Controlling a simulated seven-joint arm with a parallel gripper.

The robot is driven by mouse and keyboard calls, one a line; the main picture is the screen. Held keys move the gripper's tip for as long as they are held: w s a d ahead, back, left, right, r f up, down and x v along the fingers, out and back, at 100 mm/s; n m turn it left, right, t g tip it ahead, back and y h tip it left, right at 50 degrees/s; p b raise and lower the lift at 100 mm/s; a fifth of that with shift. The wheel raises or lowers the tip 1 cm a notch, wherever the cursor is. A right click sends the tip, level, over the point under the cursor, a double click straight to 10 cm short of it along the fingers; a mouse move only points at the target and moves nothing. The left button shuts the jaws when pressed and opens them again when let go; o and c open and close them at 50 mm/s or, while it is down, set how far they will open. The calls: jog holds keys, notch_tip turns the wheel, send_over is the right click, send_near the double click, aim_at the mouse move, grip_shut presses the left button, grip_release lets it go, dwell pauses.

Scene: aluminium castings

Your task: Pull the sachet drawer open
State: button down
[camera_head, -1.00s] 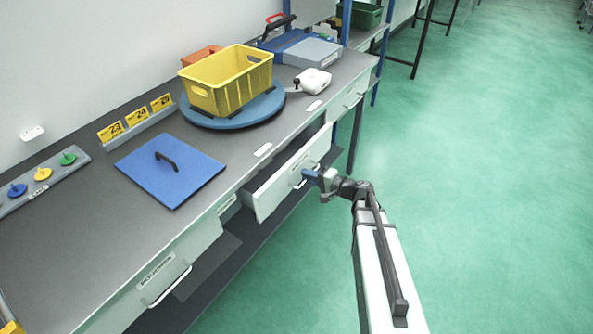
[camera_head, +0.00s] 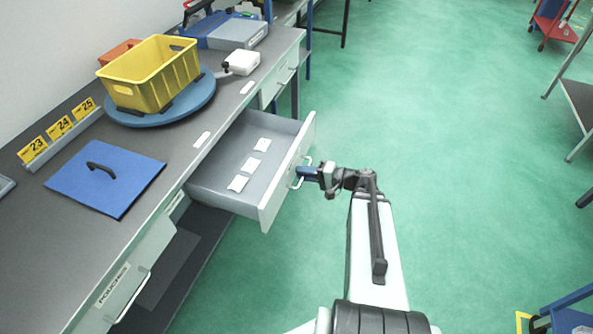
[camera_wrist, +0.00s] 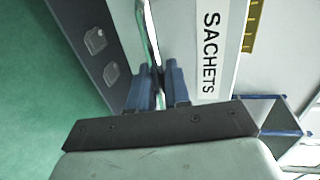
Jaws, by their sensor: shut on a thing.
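The sachet drawer (camera_head: 225,182) stands well out from the bench, with three white sachets (camera_head: 249,167) lying flat in it. Its front also shows in the wrist view with a label reading SACHETS (camera_wrist: 209,50). My gripper (camera_head: 305,173) is shut on the drawer's handle (camera_head: 296,178), at the outer face of the drawer front. In the wrist view my gripper's blue fingers (camera_wrist: 158,88) close around the bar handle (camera_wrist: 152,40), partly hiding it.
A closed drawer labelled pouches (camera_head: 118,288) is at the lower left. On the bench are a blue lid (camera_head: 105,180), a yellow crate (camera_head: 150,78) on a blue turntable (camera_head: 160,110), and a white device (camera_head: 241,62).

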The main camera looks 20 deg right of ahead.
jog(key=shift+s+d, duration=0.15)
jog(key=c, duration=1.2)
grip_release()
jog(key=shift+c, duration=0.2)
jog(key=v, duration=1.3)
jog(key=shift+s+d, duration=0.25)
